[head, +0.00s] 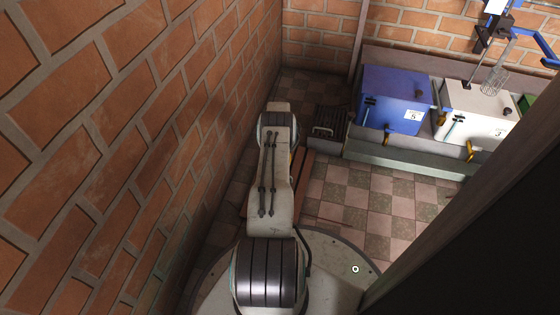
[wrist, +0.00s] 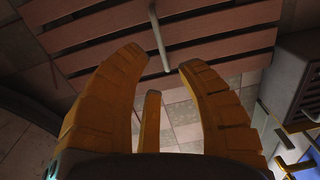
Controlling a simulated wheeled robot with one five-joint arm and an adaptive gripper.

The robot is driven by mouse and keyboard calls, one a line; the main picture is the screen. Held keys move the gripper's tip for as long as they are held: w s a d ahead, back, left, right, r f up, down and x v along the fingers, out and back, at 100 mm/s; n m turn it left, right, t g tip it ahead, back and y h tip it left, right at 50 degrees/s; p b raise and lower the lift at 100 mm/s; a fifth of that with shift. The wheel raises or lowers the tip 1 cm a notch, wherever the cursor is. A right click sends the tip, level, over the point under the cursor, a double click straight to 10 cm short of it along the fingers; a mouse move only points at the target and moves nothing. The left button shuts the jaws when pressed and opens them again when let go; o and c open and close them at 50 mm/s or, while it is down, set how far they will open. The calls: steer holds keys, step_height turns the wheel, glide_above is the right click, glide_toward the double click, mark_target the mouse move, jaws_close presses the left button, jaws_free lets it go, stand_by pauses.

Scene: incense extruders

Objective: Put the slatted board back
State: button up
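The slatted board (wrist: 95,60) has reddish-brown slats and fills the upper part of the wrist view. A pale grey bar (wrist: 158,38) crosses its middle. In the head view the board (head: 304,175) shows as brown slats beside and partly under my arm, near the checkered floor; the arm hides much of it. My gripper (wrist: 160,58) has its yellow fingers spread apart with nothing between them. The fingertips appear close to the board's near edge and the bar's end; I cannot tell the exact gap. In the head view my arm mostly hides the gripper.
A brick wall (head: 130,130) runs close along the left. A dark grate (head: 330,121) is at the back. A blue box (head: 392,95) and a white box (head: 476,110) stand behind a pale ledge (head: 400,155) at right. Checkered floor (head: 365,195) is clear between. A dark post (head: 470,235) blocks the lower right.

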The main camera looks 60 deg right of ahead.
step_height(320, 180, up, 13)
steer(key=p, duration=1.1)
steer(key=shift+a, duration=0.2)
steer(key=shift+r, duration=0.1)
steer(key=shift+s, duration=0.15)
